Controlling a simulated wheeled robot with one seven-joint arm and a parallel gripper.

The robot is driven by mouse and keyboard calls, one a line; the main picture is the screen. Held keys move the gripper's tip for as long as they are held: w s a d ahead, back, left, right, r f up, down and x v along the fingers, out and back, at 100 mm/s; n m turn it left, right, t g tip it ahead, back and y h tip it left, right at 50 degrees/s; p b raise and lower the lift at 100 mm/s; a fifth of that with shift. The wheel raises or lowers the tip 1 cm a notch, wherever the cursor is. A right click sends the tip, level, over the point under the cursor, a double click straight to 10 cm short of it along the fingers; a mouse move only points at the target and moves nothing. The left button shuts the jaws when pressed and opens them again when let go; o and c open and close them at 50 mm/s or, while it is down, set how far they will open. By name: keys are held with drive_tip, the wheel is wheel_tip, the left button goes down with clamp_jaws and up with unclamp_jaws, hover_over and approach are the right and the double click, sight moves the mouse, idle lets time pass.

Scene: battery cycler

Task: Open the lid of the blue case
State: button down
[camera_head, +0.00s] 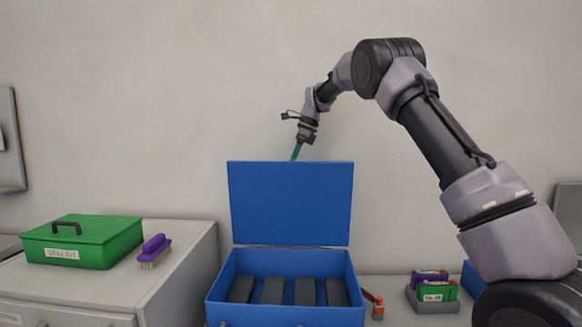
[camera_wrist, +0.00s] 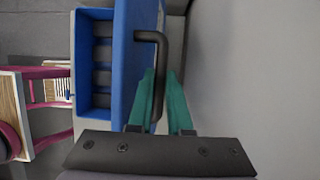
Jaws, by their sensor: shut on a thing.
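The blue case (camera_head: 285,312) stands on the counter with its lid (camera_head: 290,203) raised about upright at the back. Several dark grey blocks (camera_head: 272,290) sit in a row inside. My gripper (camera_head: 297,153) is at the lid's top edge, its teal fingers pointing down and their tips partly hidden by the lid. In the wrist view the lid (camera_wrist: 128,60) shows almost edge-on, with the open case (camera_wrist: 92,110) to its left. A black bar handle (camera_wrist: 152,37) on the lid runs between my fingers (camera_wrist: 165,85), which are shut on it.
A green box (camera_head: 85,240) and a purple brush (camera_head: 154,250) are on the left cabinet. A grey tray (camera_head: 432,303) with small coloured packs stands right of the case, beside an orange-and-grey item (camera_head: 374,303). The wall (camera_head: 180,100) is behind the lid.

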drive_tip(key=shift+w+d+f, duration=0.1)
drive_tip(key=shift+w+f, duration=0.1)
drive_tip(key=shift+w, duration=0.4)
drive_tip(key=shift+w+d+f, duration=0.1)
drive_tip(key=shift+w+f, duration=0.05)
drive_tip(key=shift+w, duration=0.4)
drive_tip(key=c, duration=0.8)
unclamp_jaws()
drive_tip(key=shift+c, duration=0.2)
drive_tip(key=shift+a+r, duration=0.1)
drive_tip(key=shift+r, duration=0.05)
drive_tip(key=v, duration=1)
drive_tip(key=shift+r, duration=0.35)
